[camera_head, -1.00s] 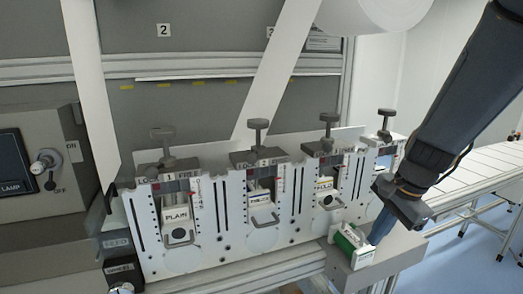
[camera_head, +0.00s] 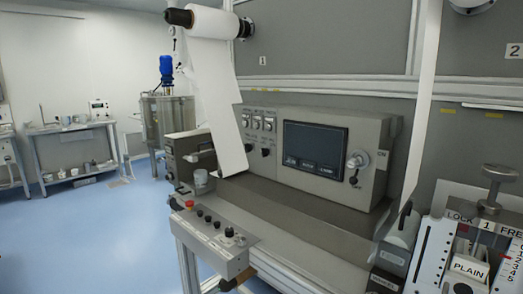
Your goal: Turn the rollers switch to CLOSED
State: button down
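No switch label reads clearly as rollers or CLOSED, so I cannot tell which one is the rollers switch. A grey panel (camera_head: 380,133) holds a dark screen (camera_head: 316,147), several small switches (camera_head: 257,123) left of it, and a larger silver-knobbed switch (camera_head: 357,161) right of it, beside the word ON. Below, a grey control box (camera_head: 228,262) carries a red button (camera_head: 189,204) and several dark knobs (camera_head: 229,232). My gripper is not in view now.
A white web (camera_head: 214,90) hangs from a roll at the top. A white slotted station (camera_head: 436,245) marked PLAIN stands at the right edge. The blue floor (camera_head: 90,235) on the left is open, with benches and a blue-topped tank (camera_head: 166,110) behind.

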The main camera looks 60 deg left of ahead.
aim_at(247, 148)
jog(key=u, duration=2.85)
jog(key=i, duration=1.75)
jog(key=z, duration=0.7)
